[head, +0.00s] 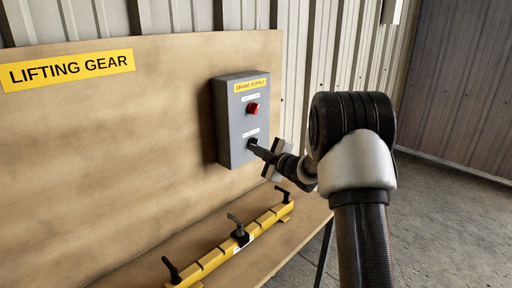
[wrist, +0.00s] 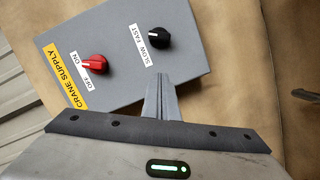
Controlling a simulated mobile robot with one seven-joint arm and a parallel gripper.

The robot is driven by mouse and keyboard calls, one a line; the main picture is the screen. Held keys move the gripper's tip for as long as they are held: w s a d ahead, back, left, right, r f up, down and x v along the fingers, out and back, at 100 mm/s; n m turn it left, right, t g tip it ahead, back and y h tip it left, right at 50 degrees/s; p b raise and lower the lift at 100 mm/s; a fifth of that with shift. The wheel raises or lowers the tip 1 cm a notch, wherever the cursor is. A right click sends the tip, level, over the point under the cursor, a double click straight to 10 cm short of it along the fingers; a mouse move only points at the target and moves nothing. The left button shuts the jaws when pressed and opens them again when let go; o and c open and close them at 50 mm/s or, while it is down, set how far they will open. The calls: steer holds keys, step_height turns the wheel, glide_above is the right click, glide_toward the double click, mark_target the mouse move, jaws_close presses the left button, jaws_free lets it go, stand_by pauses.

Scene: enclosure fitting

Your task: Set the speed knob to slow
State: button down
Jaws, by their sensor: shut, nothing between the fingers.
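The speed knob (wrist: 159,38) is black and round with a white pointer line. It sits on the face of a grey control box (wrist: 190,65). Its white SLOW FAST label (wrist: 142,46) lies to its left in the wrist view. The pointer aims left and slightly up, toward the FAST end of that label. My gripper (wrist: 163,76) is shut and empty, its fingertips showing just below the knob in the wrist view. In the head view, my gripper (head: 255,147) reaches the lower part of the box and largely covers the knob.
A red ON/OFF knob (wrist: 95,64) sits beside the speed knob, near the yellow CRANE SUPPLY label (wrist: 65,78). A yellow lifting beam (head: 215,258) with black handles lies on the bench below the box. The board (head: 120,130) behind carries a LIFTING GEAR sign (head: 68,70).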

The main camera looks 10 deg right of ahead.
steer(key=w, duration=0.2)
steer(key=w+f+p, duration=0.1)
steer(key=w+f, duration=0.1)
steer(key=w, duration=0.1)
steer(key=shift+w+d, duration=0.25)
steer(key=shift+w, duration=0.1)
steer(key=shift+w+d+f, duration=0.2)
steer(key=shift+d+f, duration=0.05)
steer(key=shift+f, duration=0.2)
steer(key=shift+n+b, duration=0.3)
steer(key=shift+b, duration=0.85)
